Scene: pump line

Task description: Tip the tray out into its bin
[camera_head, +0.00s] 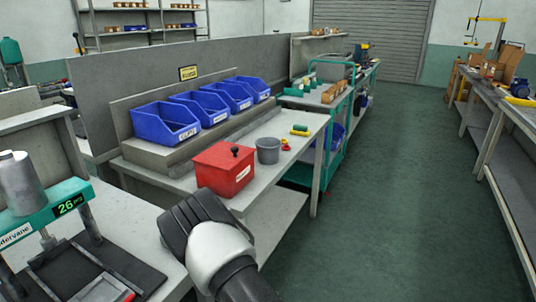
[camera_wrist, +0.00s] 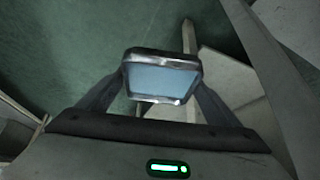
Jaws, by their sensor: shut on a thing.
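In the wrist view my gripper (camera_wrist: 162,88) is shut on a small tray (camera_wrist: 160,76), with a finger at each side. The tray has a dark metallic rim and a smooth, pale blue face with nothing seen on it. I cannot tell whether this face is its inside or its underside. Several blue bins stand in a row on the raised shelf of the bench in the head view, from the nearest bin (camera_head: 165,122) to the farthest bin (camera_head: 250,88). Their white labels are too small to read surely. In the head view my arm hides the tray and my fingertips.
A red lidded box (camera_head: 223,170) and a grey cup (camera_head: 268,151) stand on the bench (camera_head: 262,190). A green-framed cart (camera_head: 325,130) is behind the bench. The green floor (camera_head: 390,200) at the right is clear.

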